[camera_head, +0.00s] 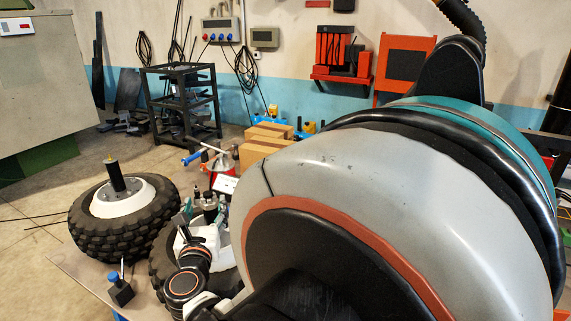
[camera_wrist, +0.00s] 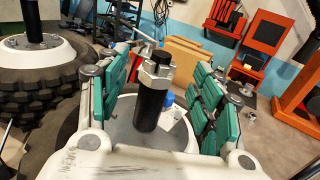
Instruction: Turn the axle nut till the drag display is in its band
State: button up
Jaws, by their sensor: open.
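A silver hex nut (camera_wrist: 157,72) sits near the top of an upright black axle (camera_wrist: 150,110), with the dark axle end showing above it. The axle rises from a pale wheel hub (camera_wrist: 125,128). My gripper (camera_wrist: 165,68) is open, its green-padded fingers on either side of the nut and axle, with a visible gap on each side. In the head view my gripper (camera_head: 200,236) is small over the nearer wheel (camera_head: 162,262), and my arm hides much of that area. I cannot tell which screen is the drag display; no reading is legible.
A second knobby wheel (camera_head: 72,222) lies at the left with a black axle (camera_head: 116,177). A small black block (camera_head: 120,292) with a blue top is on the bench (camera_head: 85,272). Cardboard boxes (camera_head: 262,148) and a black rack (camera_head: 182,110) stand behind. A grey screen box (camera_head: 264,37) hangs on the wall.

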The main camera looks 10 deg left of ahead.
jog(key=b+x, duration=0.1)
jog(key=x, duration=0.5)
jog(key=c, duration=1.1)
